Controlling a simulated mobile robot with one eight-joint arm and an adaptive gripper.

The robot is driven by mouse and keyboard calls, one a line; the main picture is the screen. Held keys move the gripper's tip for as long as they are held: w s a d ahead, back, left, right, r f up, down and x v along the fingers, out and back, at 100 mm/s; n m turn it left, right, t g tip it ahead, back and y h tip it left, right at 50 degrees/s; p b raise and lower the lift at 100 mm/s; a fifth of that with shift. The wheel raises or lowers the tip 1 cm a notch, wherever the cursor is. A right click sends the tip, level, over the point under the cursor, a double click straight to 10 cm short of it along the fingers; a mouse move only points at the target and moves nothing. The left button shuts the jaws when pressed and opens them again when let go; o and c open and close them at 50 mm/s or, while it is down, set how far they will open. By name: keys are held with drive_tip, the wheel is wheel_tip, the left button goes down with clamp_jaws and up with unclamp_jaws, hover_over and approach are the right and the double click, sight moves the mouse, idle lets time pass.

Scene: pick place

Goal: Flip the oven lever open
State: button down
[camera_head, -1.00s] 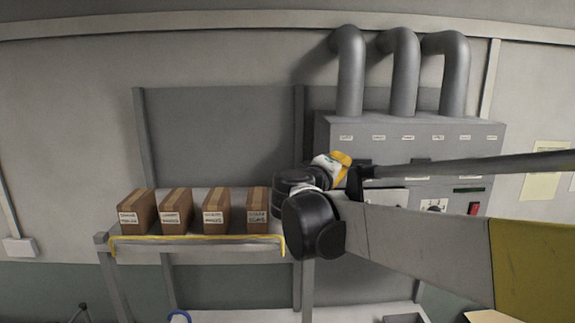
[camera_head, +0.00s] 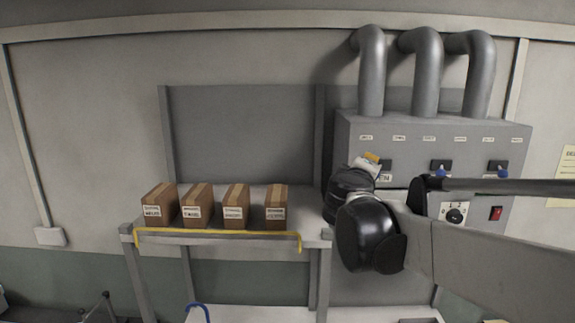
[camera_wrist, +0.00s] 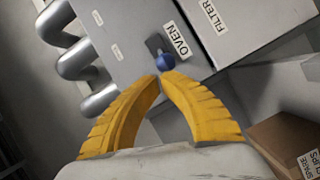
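The oven lever shows in the wrist view as a blue knob (camera_wrist: 164,62) on a dark switch, beside the label "OVEN" (camera_wrist: 177,41). My gripper (camera_wrist: 161,77) has two yellow ribbed fingers, with their tips almost together right at the knob. I cannot tell whether they touch it. Nothing shows between the fingers. In the head view my gripper (camera_head: 372,158) is in front of the left end of the grey control box (camera_head: 430,137). It covers the oven knob and part of its label there.
Two other levers with blue knobs, a middle one (camera_head: 441,171) and a right one (camera_head: 503,173), sit on the box. A dial (camera_head: 454,215) and a red switch (camera_head: 496,213) are below. Several cardboard boxes (camera_head: 235,207) stand on a shelf to the left. Grey pipes (camera_head: 425,75) rise above.

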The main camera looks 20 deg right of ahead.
drive_tip(key=s+d+b, duration=0.2)
drive_tip(key=s+d, duration=0.2)
drive_tip(key=d, duration=0.3)
drive_tip(key=shift+n+t+y, duration=0.3)
drive_tip(key=shift+n+y, duration=0.1)
idle(0.3)
drive_tip(key=shift+s+r, duration=0.1)
idle(0.6)
